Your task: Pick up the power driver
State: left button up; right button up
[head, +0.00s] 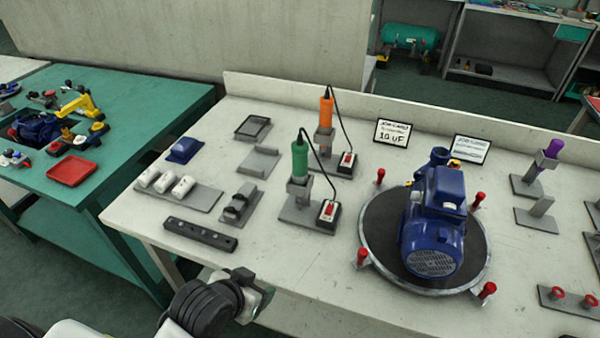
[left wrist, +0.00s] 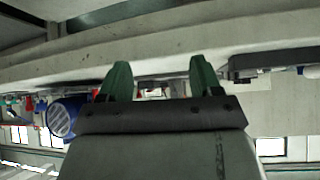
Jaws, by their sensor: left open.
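Two corded upright tools stand in grey holders on the pale bench: one with a green handle (head: 299,158) and, behind it, one with an orange handle (head: 326,110). Each has a black cord to a small box with a red switch. A purple-handled tool (head: 553,149) stands in a holder at the far right. I cannot tell from looks alone which is the power driver. My left gripper (head: 258,297) is at the bench's front edge, apart from these tools. In the left wrist view (left wrist: 160,82) its fingers are spread with nothing between them.
A blue pump (head: 434,215) stands on a round dark turntable with red-topped posts. A black block with holes (head: 200,234), a tray with white cylinders (head: 196,197) and a grey holder (head: 240,204) lie left of the tools. A green table (head: 140,110) stands at the left.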

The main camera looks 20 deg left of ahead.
aim_at(296, 171)
pick_arm(q)
jog(key=w+r+t, duration=0.1)
jog(key=w, duration=0.1)
jog(key=w+r+t+h, duration=0.1)
jog(key=w+r, duration=0.1)
jog(key=w, duration=0.1)
jog(key=w+r+t, duration=0.1)
jog(key=w+t, duration=0.1)
jog(key=w, duration=0.1)
jog(key=shift+d+r+m+h, duration=0.2)
jog(key=shift+r+m+h, duration=0.1)
jog(key=w+r+t, duration=0.1)
jog(key=w+r, duration=0.1)
jog(key=w, duration=0.2)
jog(key=w+r+t+h, duration=0.1)
jog(key=w+r+t, duration=0.1)
jog(key=w+r, duration=0.1)
jog(key=w+d+r+t+h, duration=0.1)
jog(key=w+r+t, duration=0.1)
jog(key=w, duration=0.3)
jog(key=shift+r, duration=0.3)
jog(key=x, duration=0.1)
jog(key=p+x, duration=0.1)
jog(key=x, duration=0.2)
jog(key=shift+w+d+r, duration=0.2)
jog(key=shift+w+r, duration=0.1)
jog(key=shift+w, duration=0.05)
jog(key=shift+w+d, duration=0.1)
jog(key=shift+w, duration=0.2)
jog(key=shift+c, duration=0.3)
